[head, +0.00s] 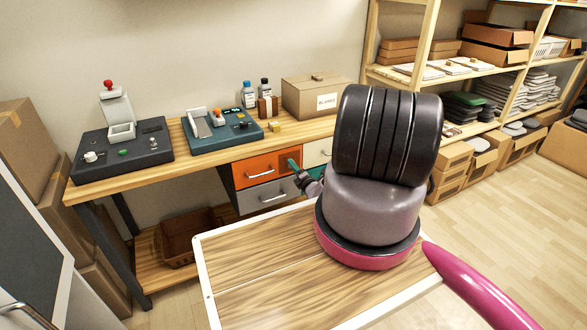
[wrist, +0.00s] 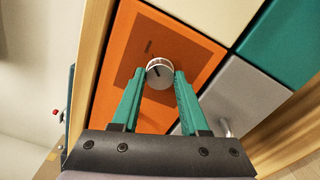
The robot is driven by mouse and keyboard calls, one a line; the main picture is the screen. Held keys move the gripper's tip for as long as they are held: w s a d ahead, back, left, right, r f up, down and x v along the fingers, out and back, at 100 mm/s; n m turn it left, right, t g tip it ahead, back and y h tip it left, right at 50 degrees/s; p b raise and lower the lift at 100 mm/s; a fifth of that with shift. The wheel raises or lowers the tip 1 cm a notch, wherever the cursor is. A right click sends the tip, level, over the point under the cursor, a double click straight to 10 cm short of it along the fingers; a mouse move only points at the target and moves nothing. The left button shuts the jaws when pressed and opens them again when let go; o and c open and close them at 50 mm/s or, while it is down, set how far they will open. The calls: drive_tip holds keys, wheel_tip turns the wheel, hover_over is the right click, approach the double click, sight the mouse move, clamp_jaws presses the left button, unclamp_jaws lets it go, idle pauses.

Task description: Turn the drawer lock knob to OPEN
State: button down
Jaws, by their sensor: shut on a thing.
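The lock knob (wrist: 160,72) is a small round silver-white knob with a dark line on its face, on a darker patch of the orange drawer front (wrist: 190,45). A small dark marking, too small to read, lies beside it. My gripper (wrist: 160,80) has its two teal fingers shut on the knob, one on each side. In the head view my gripper (head: 293,163) is at the right part of the orange drawer (head: 258,163), and it and my arm hide the knob. The drawer looks closed.
A grey drawer (head: 258,196) lies below and a cream drawer (head: 317,151) to the right. On the workbench (head: 185,172) stand a black press machine (head: 118,150), a teal device (head: 222,133) and a cardboard box (head: 316,97). A wood-topped table (head: 255,265) is in front.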

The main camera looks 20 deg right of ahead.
drive_tip(key=shift+c, duration=2.1)
unclamp_jaws()
drive_tip(key=shift+s, duration=0.1)
drive_tip(key=s, duration=1)
drive_tip(key=shift+s+d, duration=0.25)
drive_tip(key=shift+s, duration=0.05)
